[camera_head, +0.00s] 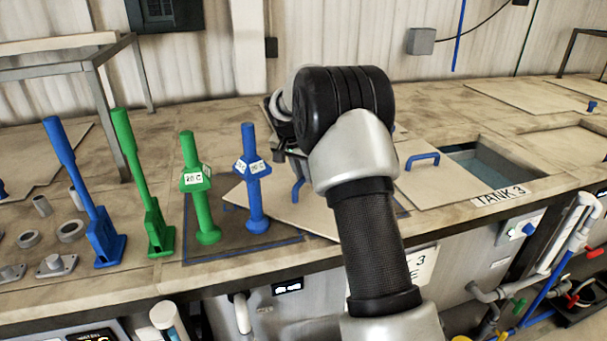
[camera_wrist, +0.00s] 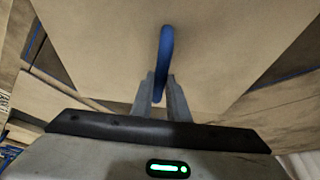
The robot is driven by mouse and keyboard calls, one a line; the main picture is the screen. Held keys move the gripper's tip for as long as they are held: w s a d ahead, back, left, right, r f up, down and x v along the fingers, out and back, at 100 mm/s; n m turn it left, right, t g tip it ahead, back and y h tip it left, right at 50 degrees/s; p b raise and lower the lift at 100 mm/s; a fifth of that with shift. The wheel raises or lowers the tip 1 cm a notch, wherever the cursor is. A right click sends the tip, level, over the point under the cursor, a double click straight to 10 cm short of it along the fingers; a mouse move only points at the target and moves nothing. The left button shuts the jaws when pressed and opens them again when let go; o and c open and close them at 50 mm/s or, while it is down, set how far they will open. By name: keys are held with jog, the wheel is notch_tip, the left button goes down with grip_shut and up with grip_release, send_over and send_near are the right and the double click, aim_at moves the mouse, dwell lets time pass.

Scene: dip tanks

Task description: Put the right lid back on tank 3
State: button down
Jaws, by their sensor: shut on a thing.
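In the wrist view my gripper (camera_wrist: 160,82) is shut on the blue handle (camera_wrist: 166,48) of a flat tan lid (camera_wrist: 220,50). In the head view my arm hides most of my gripper. The lid's left part (camera_head: 270,204) shows left of my arm, over a blue-edged dark area; I cannot tell whether it touches the counter. Tank 3 has an open rectangular hole (camera_head: 490,161) with bluish liquid, behind the "TANK 3" label (camera_head: 500,195). Another tan lid (camera_head: 432,187) with a blue handle (camera_head: 422,158) lies just left of the hole.
Two blue and two green upright tools stand at left; the nearest is a blue one (camera_head: 257,190) close to the held lid. Metal rings and small fittings (camera_head: 70,230) lie farther left. More lids (camera_head: 535,98) lie at the back right. Pipes (camera_head: 560,255) run below the counter at right.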

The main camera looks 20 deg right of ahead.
jog(key=c, duration=1.7)
grip_release()
